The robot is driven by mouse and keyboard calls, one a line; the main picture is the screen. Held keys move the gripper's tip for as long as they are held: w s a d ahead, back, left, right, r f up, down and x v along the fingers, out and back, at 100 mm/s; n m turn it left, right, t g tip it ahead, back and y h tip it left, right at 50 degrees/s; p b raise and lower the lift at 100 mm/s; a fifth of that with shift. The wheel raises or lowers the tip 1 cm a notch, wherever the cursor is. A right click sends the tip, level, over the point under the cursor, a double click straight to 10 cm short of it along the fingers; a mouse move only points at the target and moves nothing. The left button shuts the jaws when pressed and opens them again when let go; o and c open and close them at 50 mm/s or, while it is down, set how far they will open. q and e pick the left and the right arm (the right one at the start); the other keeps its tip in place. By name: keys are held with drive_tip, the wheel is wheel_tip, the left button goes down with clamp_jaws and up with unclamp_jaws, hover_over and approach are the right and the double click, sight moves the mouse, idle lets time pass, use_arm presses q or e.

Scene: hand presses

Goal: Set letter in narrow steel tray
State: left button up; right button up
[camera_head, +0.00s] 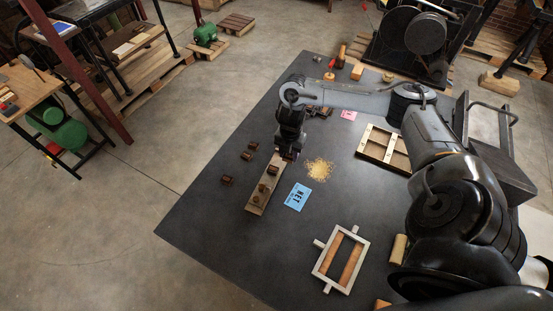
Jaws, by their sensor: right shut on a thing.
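A narrow brownish tray (256,206) lies lengthwise on the dark table, left of its middle. Several small dark brown letter blocks (264,188) sit in it. Loose letter blocks lie on the table to its left, one here (227,181) and two farther back (248,155). My right gripper (287,155) points down at the far end of the tray. It is shut on a letter block, which is mostly hidden by the fingers; I cannot tell whether it touches the tray. My left gripper is out of view.
A blue printed card (298,197) and a heap of golden grains (318,169) lie right of the tray. A pale metal frame (322,262) lies near the front, a wooden compartment box (368,140) farther back. A black press (410,45) stands behind. The table's left front is clear.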

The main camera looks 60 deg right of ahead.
drive_tip(key=w+f, duration=0.2)
drive_tip(key=w, duration=0.1)
drive_tip(key=w+f, duration=0.1)
drive_tip(key=w, duration=0.1)
drive_tip(key=shift+a+f, duration=0.1)
drive_tip(key=shift+f, duration=1.9)
drive_tip(key=shift+f, duration=0.15)
drive_tip(key=shift+f, duration=0.15)
drive_tip(key=o, duration=1)
drive_tip(key=shift+r, duration=0.2)
